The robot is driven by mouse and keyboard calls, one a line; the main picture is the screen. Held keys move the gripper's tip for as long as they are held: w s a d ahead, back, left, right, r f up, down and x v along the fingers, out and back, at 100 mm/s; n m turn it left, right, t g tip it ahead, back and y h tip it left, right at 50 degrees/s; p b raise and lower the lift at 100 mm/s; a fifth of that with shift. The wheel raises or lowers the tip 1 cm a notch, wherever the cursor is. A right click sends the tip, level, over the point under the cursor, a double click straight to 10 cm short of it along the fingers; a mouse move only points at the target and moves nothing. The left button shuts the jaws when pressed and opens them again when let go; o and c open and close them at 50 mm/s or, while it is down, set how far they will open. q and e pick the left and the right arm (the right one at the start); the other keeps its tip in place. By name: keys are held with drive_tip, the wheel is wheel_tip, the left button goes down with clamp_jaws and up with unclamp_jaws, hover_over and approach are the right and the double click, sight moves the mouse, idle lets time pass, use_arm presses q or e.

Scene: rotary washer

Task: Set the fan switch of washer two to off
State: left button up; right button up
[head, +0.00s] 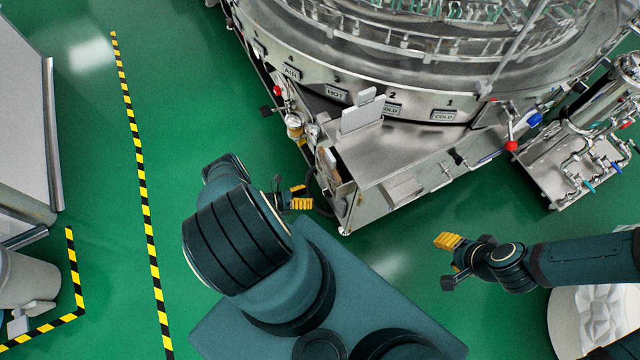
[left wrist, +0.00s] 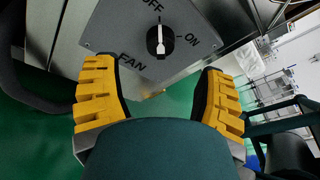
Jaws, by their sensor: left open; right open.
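The fan switch (left wrist: 160,41) is a round black knob with a white pointer on a grey plate (left wrist: 112,25) lettered OFF, ON and FAN. Its pointer lines up with the OFF mark. The knob lies beyond the yellow fingertips of my left gripper (left wrist: 156,88), roughly midway between them and apart from both. In the head view my left gripper (head: 299,198) is at the lower left corner of the washer (head: 385,165); the switch face is not readable there. My right gripper (head: 449,250) is open and empty, away from the washer. No washer number is readable.
The washer's drum carries AIR, HOT and COLD labels (head: 444,115). A pipe stand (head: 565,170) with valves stands at the right. A grey cabinet (head: 30,110) is at the far left. Green floor (head: 95,190) with striped tape is clear left of my left arm.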

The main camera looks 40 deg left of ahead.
use_arm(q)
drive_tip(key=shift+v, duration=2.5)
